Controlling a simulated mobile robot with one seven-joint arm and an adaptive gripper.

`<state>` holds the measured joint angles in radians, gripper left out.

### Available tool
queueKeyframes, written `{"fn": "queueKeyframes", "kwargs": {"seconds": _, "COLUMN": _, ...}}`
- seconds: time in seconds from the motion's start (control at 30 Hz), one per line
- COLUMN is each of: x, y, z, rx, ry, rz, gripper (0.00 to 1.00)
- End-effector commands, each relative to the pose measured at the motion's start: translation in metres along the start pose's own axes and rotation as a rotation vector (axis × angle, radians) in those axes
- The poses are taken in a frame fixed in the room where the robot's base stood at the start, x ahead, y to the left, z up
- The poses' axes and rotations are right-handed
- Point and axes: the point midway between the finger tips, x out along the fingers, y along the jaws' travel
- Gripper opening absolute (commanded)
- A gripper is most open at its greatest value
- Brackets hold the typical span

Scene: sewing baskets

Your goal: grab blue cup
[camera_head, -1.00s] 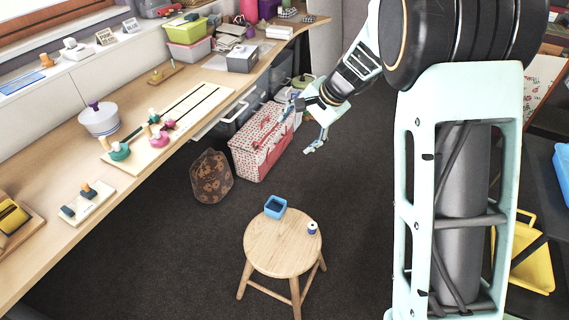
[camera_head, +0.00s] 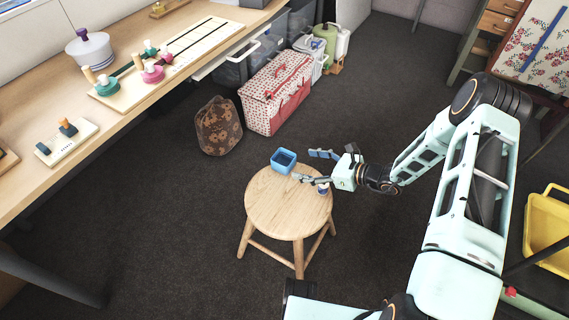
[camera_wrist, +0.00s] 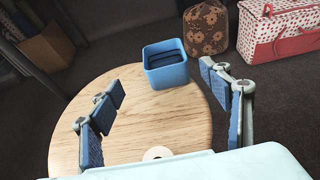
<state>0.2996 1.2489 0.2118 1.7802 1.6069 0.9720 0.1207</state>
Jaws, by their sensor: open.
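The blue cup (camera_head: 283,161) is a small square open-topped container standing upright on the far edge of the round wooden stool (camera_head: 276,215). In the wrist view the cup (camera_wrist: 166,66) is ahead, near the far ends of the fingers, with a dark inside. My gripper (camera_head: 306,166) is open and empty, over the right side of the stool. In the wrist view its two blue-padded fingers (camera_wrist: 161,80) are spread apart, and the cup is beyond them, apparently untouched.
A small white and blue spool (camera_head: 323,188) stands on the stool, close below my gripper. A brown patterned bag (camera_head: 218,126) and a red-and-white sewing basket (camera_head: 275,95) stand on the floor behind. The workbench (camera_head: 62,158) runs along the left.

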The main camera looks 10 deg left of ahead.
Motion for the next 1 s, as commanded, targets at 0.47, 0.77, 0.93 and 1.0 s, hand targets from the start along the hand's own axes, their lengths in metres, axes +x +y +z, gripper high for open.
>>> {"fn": "queueKeyframes", "kwargs": {"seconds": 0.47, "x": 0.065, "y": -0.004, "z": 0.0, "rx": -0.006, "ry": 0.001, "rz": 0.004, "gripper": 0.71}}
{"fn": "queueKeyframes", "kwargs": {"seconds": 0.77, "x": 0.099, "y": -0.007, "z": 0.003, "rx": -0.004, "ry": 0.003, "rz": 0.003, "gripper": 0.71}}
{"fn": "queueKeyframes", "kwargs": {"seconds": 0.93, "x": 0.1, "y": -0.008, "z": 0.004, "rx": -0.003, "ry": 0.003, "rz": 0.002, "gripper": 0.71}}
{"fn": "queueKeyframes", "kwargs": {"seconds": 1.0, "x": 0.1, "y": -0.008, "z": 0.004, "rx": -0.003, "ry": 0.003, "rz": 0.002, "gripper": 0.7}}
